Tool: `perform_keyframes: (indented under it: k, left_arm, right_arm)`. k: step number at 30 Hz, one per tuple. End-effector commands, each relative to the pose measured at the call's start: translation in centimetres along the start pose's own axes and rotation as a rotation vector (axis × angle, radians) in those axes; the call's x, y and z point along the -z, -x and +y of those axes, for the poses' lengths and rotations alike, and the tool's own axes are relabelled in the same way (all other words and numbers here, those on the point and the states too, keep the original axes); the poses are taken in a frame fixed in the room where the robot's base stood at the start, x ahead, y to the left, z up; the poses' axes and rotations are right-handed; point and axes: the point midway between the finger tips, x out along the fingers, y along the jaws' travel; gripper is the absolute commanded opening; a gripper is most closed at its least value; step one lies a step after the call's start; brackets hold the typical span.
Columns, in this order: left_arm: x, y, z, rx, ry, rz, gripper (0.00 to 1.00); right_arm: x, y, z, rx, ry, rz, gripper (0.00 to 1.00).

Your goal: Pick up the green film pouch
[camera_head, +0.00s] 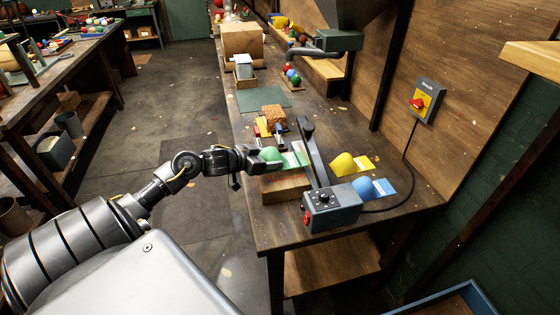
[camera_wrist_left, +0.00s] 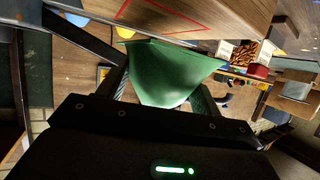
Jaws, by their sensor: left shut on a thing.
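The green film pouch (camera_head: 271,154) is at the near left part of the workbench in the head view, above or at a low wooden block (camera_head: 286,188). My left gripper (camera_head: 262,163) reaches in from the left and is shut on the pouch. In the left wrist view the green pouch (camera_wrist_left: 168,75) hangs between the two fingers of my left gripper (camera_wrist_left: 162,95), its wide flat edge outward. I cannot tell whether it touches the block. My right gripper is not in view.
A dark lever arm (camera_head: 314,150) and a grey control box (camera_head: 332,207) stand just right of the pouch. A yellow pouch (camera_head: 343,164) and a blue pouch (camera_head: 364,188) lie further right. A patterned box (camera_head: 273,117) stands behind.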

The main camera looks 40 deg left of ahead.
Motion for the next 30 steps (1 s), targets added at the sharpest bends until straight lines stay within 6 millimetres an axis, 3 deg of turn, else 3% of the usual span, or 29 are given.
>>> perform_keyframes:
  k: [9, 15, 21, 30]
  left_arm:
    - [-3.0, 6.4, -2.8, -0.001, -0.003, -0.004, 0.29]
    - [-4.0, 9.4, -4.2, 0.001, 0.000, -0.001, 0.29]
    - [-4.5, 11.0, -4.9, -0.001, -0.001, 0.001, 0.29]
    - [-4.6, 11.3, -5.0, -0.001, -0.001, 0.002, 0.29]
  right_arm:
    - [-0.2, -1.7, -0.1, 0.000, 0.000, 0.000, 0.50]
    - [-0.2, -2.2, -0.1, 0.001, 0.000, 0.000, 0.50]
    - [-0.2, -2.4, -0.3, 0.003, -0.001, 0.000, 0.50]
    - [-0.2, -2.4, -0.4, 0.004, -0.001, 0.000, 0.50]
